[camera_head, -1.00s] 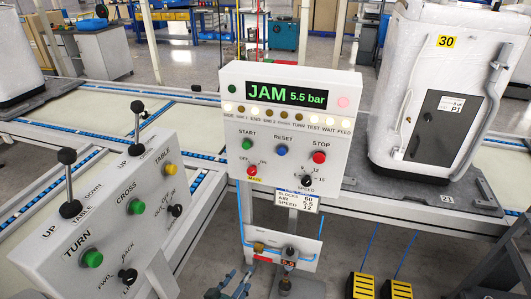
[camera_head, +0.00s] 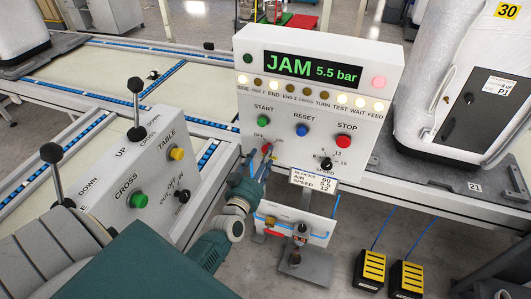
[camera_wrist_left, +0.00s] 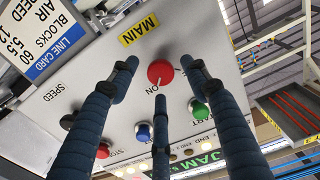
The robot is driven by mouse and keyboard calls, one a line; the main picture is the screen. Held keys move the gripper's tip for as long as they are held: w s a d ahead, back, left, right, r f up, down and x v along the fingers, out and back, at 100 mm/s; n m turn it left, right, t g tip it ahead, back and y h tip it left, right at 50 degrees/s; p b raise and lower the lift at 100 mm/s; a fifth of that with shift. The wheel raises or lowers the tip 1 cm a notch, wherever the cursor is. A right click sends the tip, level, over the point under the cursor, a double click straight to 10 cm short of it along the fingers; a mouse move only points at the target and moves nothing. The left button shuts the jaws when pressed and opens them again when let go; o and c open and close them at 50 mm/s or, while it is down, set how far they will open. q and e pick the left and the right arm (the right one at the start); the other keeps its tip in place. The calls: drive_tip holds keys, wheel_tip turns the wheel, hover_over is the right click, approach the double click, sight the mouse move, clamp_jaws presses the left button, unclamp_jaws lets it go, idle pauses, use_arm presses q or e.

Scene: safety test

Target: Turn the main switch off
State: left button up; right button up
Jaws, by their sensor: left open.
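The main switch is a red round knob above a yellow MAIN label on the white control panel (camera_head: 290,158). In the left wrist view the knob (camera_wrist_left: 160,72) shows between my fingers, its white mark toward ON. In the head view the knob (camera_head: 267,147) is partly covered by my fingers. My left gripper (camera_head: 265,158) is just in front of it. Its dark blue fingers are open, with one fingertip on each side of the knob in the left wrist view and a third finger in the middle. I cannot tell whether they touch it. My right gripper is not in view.
Close by are the green START button (camera_head: 262,121), blue RESET button (camera_head: 302,129), red STOP button (camera_head: 347,141) and black SPEED knob (camera_head: 326,164). A lever console (camera_head: 100,190) stands left. Yellow pedals (camera_head: 370,270) are on the floor. The display reads JAM, 5.5 bar.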

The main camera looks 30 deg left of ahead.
use_arm(q)
drive_tip(key=shift+x, duration=1.05)
drive_tip(key=c, duration=1.1)
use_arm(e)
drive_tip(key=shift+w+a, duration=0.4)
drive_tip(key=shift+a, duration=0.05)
use_arm(q)
drive_tip(key=shift+d, duration=0.1)
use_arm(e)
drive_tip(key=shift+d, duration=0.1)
